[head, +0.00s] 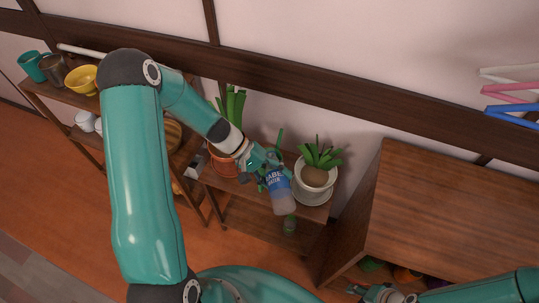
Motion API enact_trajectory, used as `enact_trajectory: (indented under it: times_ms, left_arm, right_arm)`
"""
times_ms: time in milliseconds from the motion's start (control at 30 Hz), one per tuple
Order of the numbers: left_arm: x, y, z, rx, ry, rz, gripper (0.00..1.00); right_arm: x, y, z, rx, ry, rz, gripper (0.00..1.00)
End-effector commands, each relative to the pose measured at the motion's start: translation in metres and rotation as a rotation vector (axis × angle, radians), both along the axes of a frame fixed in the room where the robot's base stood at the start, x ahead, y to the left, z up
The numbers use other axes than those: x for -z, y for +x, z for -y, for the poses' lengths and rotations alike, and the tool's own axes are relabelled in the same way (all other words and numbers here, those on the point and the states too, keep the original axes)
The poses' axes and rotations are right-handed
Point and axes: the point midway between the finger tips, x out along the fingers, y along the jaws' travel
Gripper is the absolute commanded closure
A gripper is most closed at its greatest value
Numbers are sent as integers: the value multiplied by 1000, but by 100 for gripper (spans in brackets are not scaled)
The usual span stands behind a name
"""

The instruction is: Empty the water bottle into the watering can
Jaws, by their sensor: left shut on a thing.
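The water bottle (281,190) has a blue label and a clear, pale lower end. My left gripper (266,172) is shut on its upper part and holds it in front of the plant shelf, slightly tilted in the picture. I cannot make out the watering can for sure; green parts behind the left gripper are partly hidden by it. My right gripper (372,292) is low at the bottom edge, away from the bottle, and its jaws are too small to read.
A potted plant on a white saucer (314,196) stands right of the bottle, and a terracotta pot (222,163) to the left. A wooden cabinet (460,215) fills the right; cups and a yellow bowl (82,79) stand far left.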

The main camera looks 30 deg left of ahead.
Motion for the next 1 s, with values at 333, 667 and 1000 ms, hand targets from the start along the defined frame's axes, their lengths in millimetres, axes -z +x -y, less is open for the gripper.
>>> enact_trajectory:
  times_ms: [333,667,1000]
  left_arm:
    - [-1,0,0,-1,-8,-8,80]
    - [-4,0,-1,0,-22,-21,80]
    - [-6,1,-1,1,-42,-40,80]
  right_arm:
    - [-2,0,0,0,0,0,60]
    - [-5,0,0,0,0,0,60]
    - [-9,0,0,0,0,0,60]
